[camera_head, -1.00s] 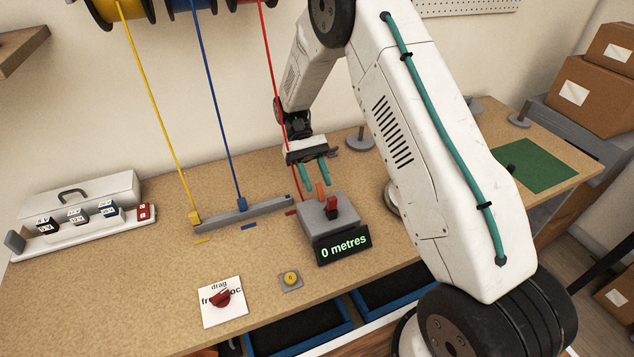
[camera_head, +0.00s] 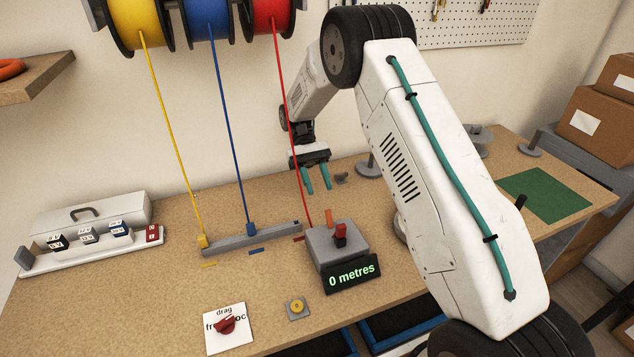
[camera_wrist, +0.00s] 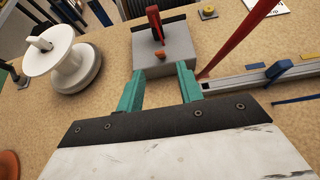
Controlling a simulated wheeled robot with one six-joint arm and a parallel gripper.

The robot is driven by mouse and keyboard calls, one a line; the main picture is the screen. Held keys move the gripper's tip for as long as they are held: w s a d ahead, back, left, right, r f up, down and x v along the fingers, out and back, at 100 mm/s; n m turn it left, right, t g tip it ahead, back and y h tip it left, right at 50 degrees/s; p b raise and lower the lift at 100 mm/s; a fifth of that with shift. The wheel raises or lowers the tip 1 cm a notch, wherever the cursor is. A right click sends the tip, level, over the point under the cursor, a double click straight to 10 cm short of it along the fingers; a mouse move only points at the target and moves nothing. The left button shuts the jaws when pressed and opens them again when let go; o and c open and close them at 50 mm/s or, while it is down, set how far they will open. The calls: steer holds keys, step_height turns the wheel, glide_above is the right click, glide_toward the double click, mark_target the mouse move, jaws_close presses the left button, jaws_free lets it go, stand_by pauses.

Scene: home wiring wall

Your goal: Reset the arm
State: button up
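My gripper (camera_head: 316,180) hangs above the workbench, behind the grey meter box (camera_head: 322,243). Its two teal fingers are apart with nothing between them. In the wrist view the open fingers (camera_wrist: 160,90) point toward the meter box (camera_wrist: 178,58). The box has a red lever (camera_head: 340,235), an orange piece (camera_head: 328,217) on top and a display (camera_head: 352,277) reading "0 metres". The red wire (camera_head: 292,130) runs down from its spool close beside my gripper; I cannot tell whether they touch.
Yellow (camera_head: 172,130) and blue (camera_head: 230,140) wires run down to a grey rail (camera_head: 250,239). A drag knob card (camera_head: 228,327) and yellow button (camera_head: 297,306) lie in front. A white spool (camera_wrist: 68,62) stands left in the wrist view. A green mat (camera_head: 546,194) lies right.

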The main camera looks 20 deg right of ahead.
steer(key=shift+f, duration=0.1)
steer(key=s, duration=0.1)
steer(key=s+f, duration=0.1)
steer(key=shift+s+d+f+t, duration=0.1)
steer(key=shift+s+d+t, duration=0.05)
steer(key=shift+s+t, duration=0.25)
steer(key=s+d+r+t, duration=0.1)
steer(key=s+r+t, duration=0.5)
steer(key=s+r, duration=0.5)
steer(key=s+d+r+t, duration=0.1)
steer(key=s+r+t, duration=0.5)
steer(key=s+r, duration=0.5)
steer(key=s, duration=0.9)
steer(key=shift+d+r+t, duration=0.2)
steer(key=shift+t, duration=0.1)
